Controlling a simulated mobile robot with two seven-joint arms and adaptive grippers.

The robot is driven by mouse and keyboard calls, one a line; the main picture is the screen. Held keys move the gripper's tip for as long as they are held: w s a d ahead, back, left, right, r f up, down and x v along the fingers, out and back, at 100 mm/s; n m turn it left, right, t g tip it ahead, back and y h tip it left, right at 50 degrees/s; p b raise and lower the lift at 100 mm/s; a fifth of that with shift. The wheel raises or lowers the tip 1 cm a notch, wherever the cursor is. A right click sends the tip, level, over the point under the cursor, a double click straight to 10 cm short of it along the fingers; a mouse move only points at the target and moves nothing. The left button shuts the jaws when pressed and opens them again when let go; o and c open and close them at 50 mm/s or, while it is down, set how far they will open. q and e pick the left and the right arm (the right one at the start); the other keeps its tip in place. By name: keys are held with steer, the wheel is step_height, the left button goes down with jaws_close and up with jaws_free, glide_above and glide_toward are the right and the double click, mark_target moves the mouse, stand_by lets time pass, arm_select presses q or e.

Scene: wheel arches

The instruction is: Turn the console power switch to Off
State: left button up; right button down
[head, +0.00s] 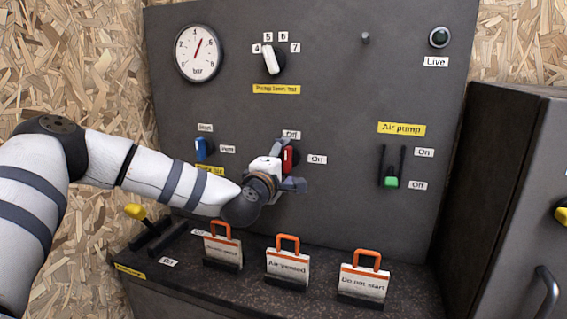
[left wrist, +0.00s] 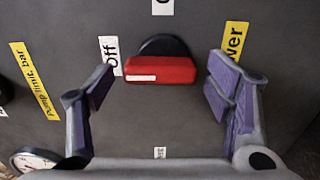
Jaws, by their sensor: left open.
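The red switch handle (head: 288,157) sits on the dark console panel below an "Off" label (head: 291,134) and left of an "On" label (head: 317,159). It stands upright there. In the left wrist view the red handle (left wrist: 160,69) has its white mark on the end toward the "Off" label (left wrist: 110,55). A yellow label ending in "wer" (left wrist: 234,54) is on the other side; the gripper hides it in the head view. My left gripper (head: 290,168) is open in front of the switch, its fingers (left wrist: 160,92) at either side with visible gaps. My right gripper is not in view.
A blue switch (head: 201,149) is left of my gripper, and the green-tipped air pump lever (head: 391,182) is to the right. Several tags with orange loops (head: 288,265) stand on the ledge below. A yellow-knobbed lever (head: 136,212) is at lower left.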

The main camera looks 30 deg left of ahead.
arm_select(q)
steer(key=v, duration=1.2)
